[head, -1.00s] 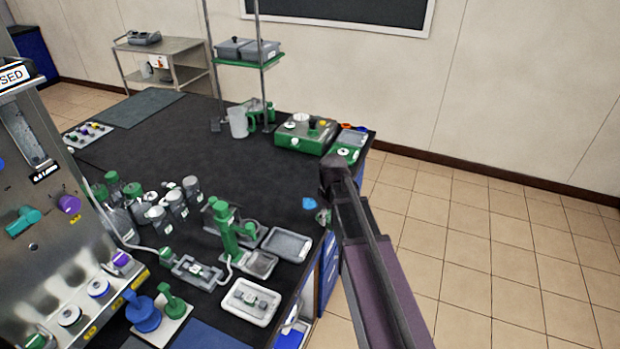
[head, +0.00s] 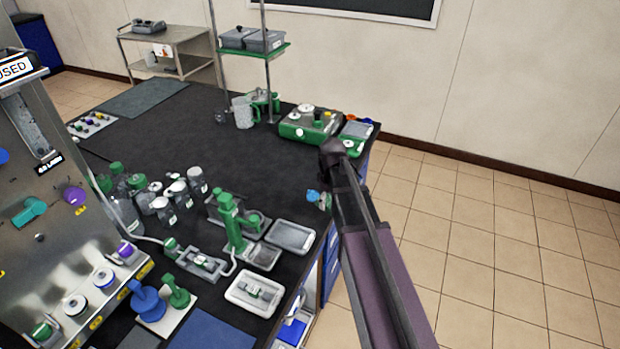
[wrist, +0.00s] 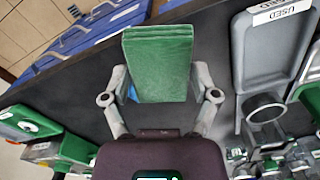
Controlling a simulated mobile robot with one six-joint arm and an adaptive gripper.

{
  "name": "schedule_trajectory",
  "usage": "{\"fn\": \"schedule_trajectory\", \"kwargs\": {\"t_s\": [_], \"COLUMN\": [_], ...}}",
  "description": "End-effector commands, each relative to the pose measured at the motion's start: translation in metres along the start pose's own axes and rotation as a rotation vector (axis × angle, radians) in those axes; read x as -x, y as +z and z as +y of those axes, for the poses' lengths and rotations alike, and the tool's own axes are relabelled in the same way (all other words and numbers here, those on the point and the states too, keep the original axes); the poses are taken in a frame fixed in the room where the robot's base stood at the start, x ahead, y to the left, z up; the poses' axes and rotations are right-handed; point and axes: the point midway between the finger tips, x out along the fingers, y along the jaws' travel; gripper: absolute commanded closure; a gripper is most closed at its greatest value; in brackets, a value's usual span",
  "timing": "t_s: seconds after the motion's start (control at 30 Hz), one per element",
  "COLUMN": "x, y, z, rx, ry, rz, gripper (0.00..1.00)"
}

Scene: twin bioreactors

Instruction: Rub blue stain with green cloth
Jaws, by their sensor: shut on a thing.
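The green cloth (wrist: 158,62) is a folded, thick pad held upright between the two fingers of my gripper (wrist: 160,88) in the wrist view. My gripper is shut on it. The blue stain (head: 312,195) is a small bright patch on the dark bench top near its right edge in the head view. A sliver of the stain (wrist: 132,95) shows beside the cloth's lower left corner in the wrist view; the rest is hidden. In the head view the cloth (head: 325,201) is just right of the stain, partly behind my arm. I cannot tell whether the cloth touches the bench.
A grey tray (head: 290,236) and a green stand (head: 233,222) are on the bench left of the stain. A green device (head: 308,127) stands at the back right corner. Tiled floor lies right of the edge.

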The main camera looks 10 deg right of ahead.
Motion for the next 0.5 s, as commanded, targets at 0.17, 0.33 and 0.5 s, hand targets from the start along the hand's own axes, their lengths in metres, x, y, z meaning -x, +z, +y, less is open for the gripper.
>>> {"fn": "schedule_trajectory", "kwargs": {"t_s": [0.17,0.33,0.5], "x": [0.01,0.018,0.024], "y": [-0.031,-0.059,-0.082], "z": [0.005,0.006,0.007], "rx": [0.082,0.169,0.24], "ry": [0.0,0.0,0.0], "rz": [0.0,0.0,0.0], "gripper": [0.61,0.61,0.61]}}
